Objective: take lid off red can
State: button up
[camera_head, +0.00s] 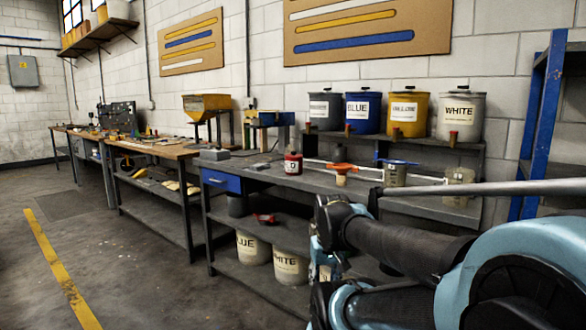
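The red can (293,165) stands upright on the grey workbench top, left of an orange funnel-like piece. It is small in view, with a pale label and a dark band around its middle. Its top looks dark, and the lid's edge is too small to make out. My arm reaches in from the lower right, in front of the bench and below the can. My gripper's fingers do not show. No part of my arm touches the can.
The orange funnel-like piece (341,172) and a clear container (395,174) stand right of the can. Large labelled buckets (363,113) line the raised shelf behind. A grey rod (470,188) crosses in front of the bench's right part. Open floor (140,260) lies left.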

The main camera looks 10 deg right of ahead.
aim_at(293, 166)
jog(key=z, duration=0.05)
jog(key=k, duration=0.45)
jog(key=u, duration=0.65)
jog(key=i, duration=1.05)
jog(key=z, duration=0.45)
jog(key=i, duration=0.65)
jog(key=z, duration=0.45)
